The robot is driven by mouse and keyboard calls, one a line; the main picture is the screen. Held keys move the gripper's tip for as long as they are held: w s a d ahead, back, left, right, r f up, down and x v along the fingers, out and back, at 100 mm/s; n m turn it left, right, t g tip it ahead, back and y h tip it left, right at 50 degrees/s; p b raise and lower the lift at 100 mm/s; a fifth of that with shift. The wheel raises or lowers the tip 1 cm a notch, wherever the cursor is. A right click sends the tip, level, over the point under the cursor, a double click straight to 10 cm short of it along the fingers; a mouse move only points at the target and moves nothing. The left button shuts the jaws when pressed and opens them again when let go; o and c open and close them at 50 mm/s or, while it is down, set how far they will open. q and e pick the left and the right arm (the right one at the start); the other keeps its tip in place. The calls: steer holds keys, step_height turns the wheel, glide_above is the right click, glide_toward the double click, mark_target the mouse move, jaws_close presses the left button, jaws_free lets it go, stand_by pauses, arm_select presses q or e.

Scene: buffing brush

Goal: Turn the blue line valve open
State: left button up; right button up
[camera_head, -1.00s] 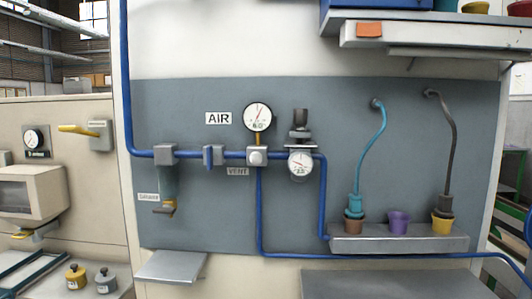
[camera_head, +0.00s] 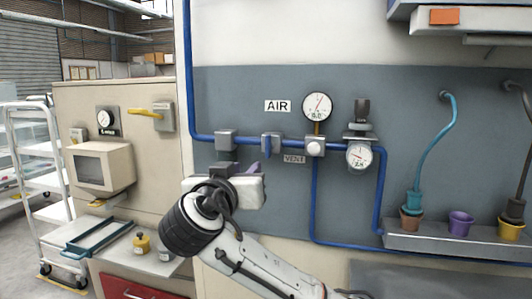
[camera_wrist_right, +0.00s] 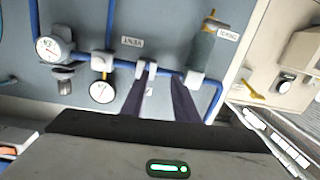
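The blue line valve (camera_head: 271,141) sits on the blue air pipe, left of the vent block, with its lever hanging down, across the pipe. In the right wrist view, which is turned over, the valve (camera_wrist_right: 147,70) shows just past my fingertips. My right gripper (camera_head: 252,168) is in front of the panel, just below and left of the valve in the head view. In the wrist view its two dark fingers (camera_wrist_right: 158,85) are apart, with nothing held between them. Whether a finger touches the lever cannot be told. My left gripper is out of view.
A pressure gauge (camera_head: 317,106), the vent block (camera_head: 315,147) and a regulator gauge (camera_head: 359,155) stand right of the valve. A grey block (camera_head: 226,140) is left of it. A shelf with pots (camera_head: 461,222) is at right.

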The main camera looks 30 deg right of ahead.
steer(key=m+h, duration=0.1)
steer(key=m, duration=0.1)
glide_toward(267, 142)
steer(key=shift+g, duration=0.4)
steer(key=p+x, duration=0.1)
steer(key=x, duration=0.4)
steer(key=p+x, duration=0.1)
steer(key=x, duration=0.2)
steer(key=shift+w+r+p, duration=0.15)
steer(key=shift+r+p, duration=0.15)
steer(key=shift+r, duration=0.1)
steer(key=shift+w+d+f, duration=0.1)
steer(key=shift+w+d, duration=0.25)
jaws_close()
